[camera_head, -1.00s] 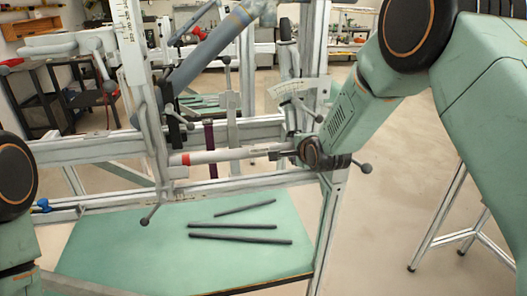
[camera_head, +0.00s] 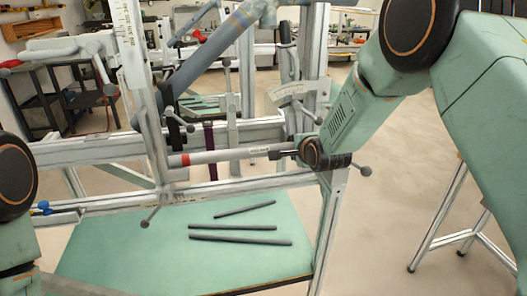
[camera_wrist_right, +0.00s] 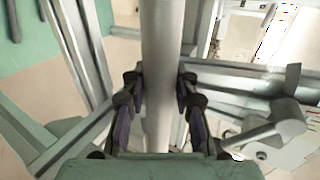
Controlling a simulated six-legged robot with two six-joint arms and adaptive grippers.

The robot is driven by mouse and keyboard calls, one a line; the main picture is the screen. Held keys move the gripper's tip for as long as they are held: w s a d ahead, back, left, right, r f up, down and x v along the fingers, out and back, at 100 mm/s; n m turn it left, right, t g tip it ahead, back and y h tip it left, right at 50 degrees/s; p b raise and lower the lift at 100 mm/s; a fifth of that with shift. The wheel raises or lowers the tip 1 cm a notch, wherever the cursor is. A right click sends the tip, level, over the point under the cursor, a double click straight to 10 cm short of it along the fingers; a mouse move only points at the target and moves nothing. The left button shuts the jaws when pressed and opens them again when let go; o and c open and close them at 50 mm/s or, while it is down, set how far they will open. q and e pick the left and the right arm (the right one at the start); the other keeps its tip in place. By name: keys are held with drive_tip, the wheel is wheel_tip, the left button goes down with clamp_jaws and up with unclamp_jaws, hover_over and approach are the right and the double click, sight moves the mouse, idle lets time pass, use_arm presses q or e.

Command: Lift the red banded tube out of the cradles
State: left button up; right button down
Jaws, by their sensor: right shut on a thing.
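The red banded tube (camera_head: 228,154) is a light grey rod lying nearly level across the frame jig, with a red band at its left end. My right gripper (camera_head: 287,153) is at the tube's right end. In the right wrist view the tube (camera_wrist_right: 159,60) runs between the two fingers of my right gripper (camera_wrist_right: 158,96), which is shut on it. The cradles cannot be made out clearly behind the posts and gripper. My left gripper is out of view; only part of my left arm shows at the left edge.
An upright post (camera_head: 140,80) stands by the tube's left end, and a rail (camera_head: 240,187) runs below it. Several dark rods, one of them (camera_head: 240,240), lie on the green board (camera_head: 130,250). A thick diagonal blue-grey bar (camera_head: 205,60) is above. Open floor lies at right.

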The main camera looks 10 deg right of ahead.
sight(286, 149)
drive_tip(key=shift+r+p, duration=0.5)
drive_tip(key=shift+r, duration=0.45)
drive_tip(key=shift+f, duration=0.1)
drive_tip(key=shift+s+p, duration=0.5)
drive_tip(key=shift+s, duration=1.25)
drive_tip(key=shift+a, duration=0.15)
drive_tip(key=shift+a, duration=1.25)
drive_tip(key=shift+a+p, duration=0.55)
drive_tip(key=shift+a, duration=1.75)
